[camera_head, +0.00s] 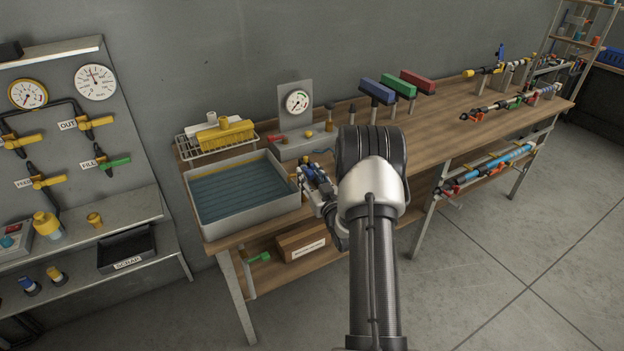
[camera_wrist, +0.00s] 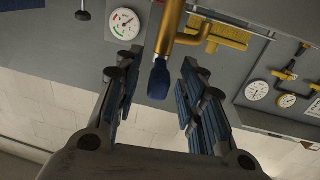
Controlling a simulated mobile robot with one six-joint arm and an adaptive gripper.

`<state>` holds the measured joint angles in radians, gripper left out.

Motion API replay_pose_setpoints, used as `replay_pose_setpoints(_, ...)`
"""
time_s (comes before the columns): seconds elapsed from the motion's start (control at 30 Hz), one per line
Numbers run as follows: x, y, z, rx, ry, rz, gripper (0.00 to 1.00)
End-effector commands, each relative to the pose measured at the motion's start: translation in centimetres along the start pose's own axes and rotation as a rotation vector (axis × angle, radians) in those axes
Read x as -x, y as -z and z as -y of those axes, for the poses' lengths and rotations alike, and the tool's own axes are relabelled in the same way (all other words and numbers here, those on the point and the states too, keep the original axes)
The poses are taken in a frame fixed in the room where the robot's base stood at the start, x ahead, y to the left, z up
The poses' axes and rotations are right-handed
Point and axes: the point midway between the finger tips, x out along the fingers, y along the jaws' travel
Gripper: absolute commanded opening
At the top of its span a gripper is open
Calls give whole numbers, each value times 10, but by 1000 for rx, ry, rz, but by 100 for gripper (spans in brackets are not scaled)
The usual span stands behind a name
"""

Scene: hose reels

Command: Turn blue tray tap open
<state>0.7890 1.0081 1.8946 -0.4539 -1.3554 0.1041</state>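The tray (camera_head: 279,211), grey with blue-tinted contents, stands at the left end of the wooden bench. In the wrist view, a brass tap pipe (camera_wrist: 170,32) comes down from the top and ends near a blue handle (camera_wrist: 158,82). The blue handle lies between the fingers of my gripper (camera_wrist: 156,72), with a visible gap on both sides. My gripper is open, and no contact with the handle shows. In the head view, my gripper (camera_head: 314,182) is at the tray's right edge. My arm hides part of the area, and the tap is hard to make out there.
Behind the tray stand a yellow brush (camera_head: 222,133) on a wire rack and a grey gauge stand (camera_head: 296,105). Blue, green and red blocks (camera_head: 417,79) stand on posts to the right. A cardboard box (camera_head: 301,243) sits on the shelf below. A valve panel (camera_head: 75,125) is on the left.

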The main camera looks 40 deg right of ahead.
Motion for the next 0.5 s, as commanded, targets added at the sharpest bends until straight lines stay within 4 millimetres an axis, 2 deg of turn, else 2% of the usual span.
replay_pose_setpoints(0.17, 17, -1, -1, 0, -1, 3, 37)
replay_pose_setpoints(0.5, 88, 0, -1, -1, -3, 2, 37)
